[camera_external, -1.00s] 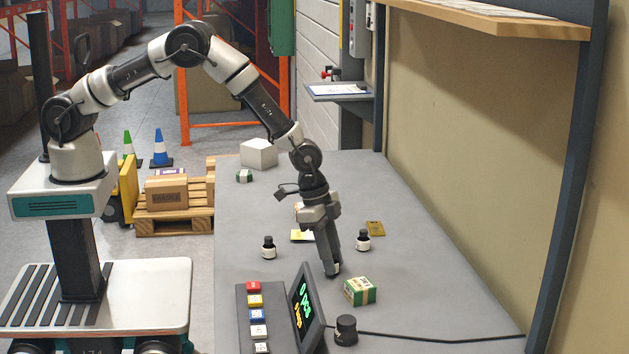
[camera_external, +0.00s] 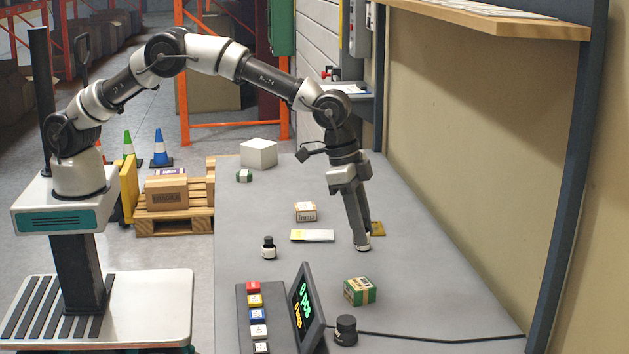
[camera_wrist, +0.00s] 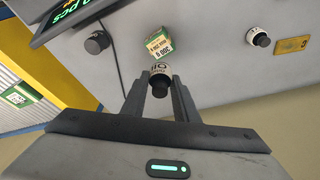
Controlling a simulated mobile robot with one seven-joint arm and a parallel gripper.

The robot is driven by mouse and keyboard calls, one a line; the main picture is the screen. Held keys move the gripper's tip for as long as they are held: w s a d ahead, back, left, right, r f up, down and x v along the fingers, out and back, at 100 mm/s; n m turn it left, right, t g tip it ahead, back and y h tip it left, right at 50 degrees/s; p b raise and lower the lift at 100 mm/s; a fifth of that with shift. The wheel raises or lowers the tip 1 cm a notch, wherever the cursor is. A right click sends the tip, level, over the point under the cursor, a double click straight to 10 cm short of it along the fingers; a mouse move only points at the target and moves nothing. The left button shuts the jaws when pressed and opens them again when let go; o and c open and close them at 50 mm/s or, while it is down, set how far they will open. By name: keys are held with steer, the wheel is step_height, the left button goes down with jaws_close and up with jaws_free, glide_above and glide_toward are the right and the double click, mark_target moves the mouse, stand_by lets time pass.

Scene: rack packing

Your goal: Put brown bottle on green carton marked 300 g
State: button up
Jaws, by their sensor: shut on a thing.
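My gripper (camera_external: 361,236) is shut on a dark bottle (camera_wrist: 160,80) with a white label, its dark cap toward my wrist camera. In the outside view my fingers mostly hide it. The green carton (camera_external: 360,291) stands on the table in front of my gripper. It also shows in the wrist view (camera_wrist: 157,38), just beyond the held bottle and apart from it, with a label reading 300 g. A second dark bottle with a white label (camera_wrist: 259,37) stands beside a yellow plate; in the outside view my gripper largely covers that spot.
Another dark bottle (camera_external: 268,249) stands at left. A small brown carton (camera_external: 305,212), a flat yellow-and-white packet (camera_external: 312,236) and the yellow plate (camera_external: 377,228) lie farther back.

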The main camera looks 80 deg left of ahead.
steer(key=x, duration=0.2)
steer(key=s+x, duration=0.1)
steer(key=x, duration=0.2)
steer(key=shift+s+f, duration=0.1)
steer(key=shift+f, duration=2.25)
steer(key=shift+f, duration=0.1)
steer(key=shift+f, duration=0.15)
steer(key=o, duration=1.1)
